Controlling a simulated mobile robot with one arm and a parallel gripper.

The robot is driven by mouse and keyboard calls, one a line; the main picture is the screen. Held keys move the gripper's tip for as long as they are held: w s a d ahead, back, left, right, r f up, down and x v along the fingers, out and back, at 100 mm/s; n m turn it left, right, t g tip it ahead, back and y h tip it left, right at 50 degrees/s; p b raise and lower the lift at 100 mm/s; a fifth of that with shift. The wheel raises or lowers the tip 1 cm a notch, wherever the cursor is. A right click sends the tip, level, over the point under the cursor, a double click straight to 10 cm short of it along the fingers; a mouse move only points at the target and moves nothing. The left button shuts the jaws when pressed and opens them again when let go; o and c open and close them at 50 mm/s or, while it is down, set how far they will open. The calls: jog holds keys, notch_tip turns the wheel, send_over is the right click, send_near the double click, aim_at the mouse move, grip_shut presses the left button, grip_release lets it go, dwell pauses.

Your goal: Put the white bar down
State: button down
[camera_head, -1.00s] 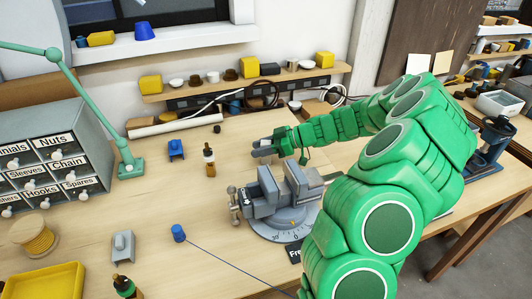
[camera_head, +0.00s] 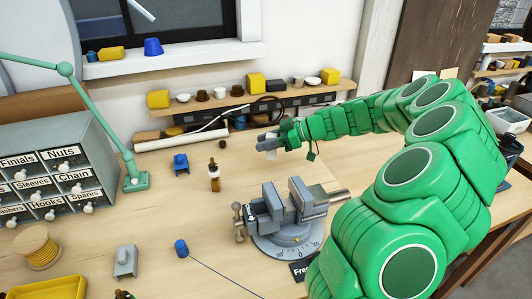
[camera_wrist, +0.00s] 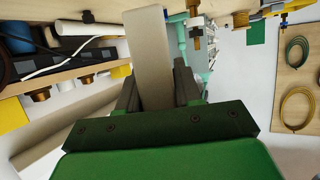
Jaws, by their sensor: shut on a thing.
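My gripper (camera_head: 268,143) is shut on the white bar and holds it above the back part of the workbench, behind the grey vise (camera_head: 290,212). In the wrist view the pale, flat-sided bar (camera_wrist: 150,50) stands out lengthwise between the two dark fingers of my gripper (camera_wrist: 156,88). In the head view only a small pale piece of the bar (camera_head: 271,154) shows below the fingers. Whether the bar touches the bench cannot be told.
A long white tube (camera_head: 180,141) lies along the back, below a shelf (camera_head: 212,104) of small items. The wooden bench (camera_head: 160,215) has clear room left of the vise.

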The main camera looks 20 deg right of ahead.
notch_tip(320, 180, up, 7)
jog(key=s+a+n+g, duration=0.1)
jog(key=a+n+g, duration=0.9)
jog(key=a, duration=2.4)
jog(key=shift+m+g, duration=0.3)
jog(key=shift+m, duration=0.1)
jog(key=shift+s+f, duration=0.15)
jog(key=shift+f, duration=7.5)
jog(key=shift+f, duration=0.1)
jog(key=c, duration=0.8)
grip_release()
jog(key=shift+o, duration=0.2)
